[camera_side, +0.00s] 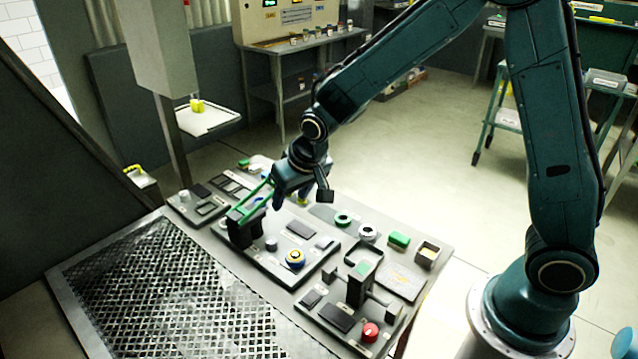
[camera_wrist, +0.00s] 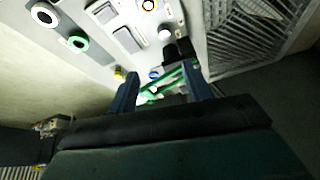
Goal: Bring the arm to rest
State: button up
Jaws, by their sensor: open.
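My gripper (camera_side: 291,198) hangs at the end of my bent arm, above the back part of the work board. Its two dark blue fingers also show in the wrist view (camera_wrist: 162,78), spread apart with a clear gap. The gripper is open and nothing is clasped in it. A green bar (camera_side: 250,206) slants over a black block just left of the gripper. In the wrist view the green bar (camera_wrist: 172,79) shows beyond the gap between the fingers; the distance between them is hard to judge.
A metal grate (camera_side: 160,290) lies at left. A grey column stands behind it. Open floor lies behind the board.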

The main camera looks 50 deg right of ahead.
jog(key=s+d+r+n, duration=0.1)
jog(key=s+d+r, duration=0.3)
jog(key=s+r, duration=0.9)
jog(key=s+d+r+n+t, duration=0.1)
jog(key=s+d+r, duration=0.1)
jog(key=s, duration=1.2)
jog(key=shift+s+d+r, duration=0.15)
jog(key=shift+r, duration=0.4)
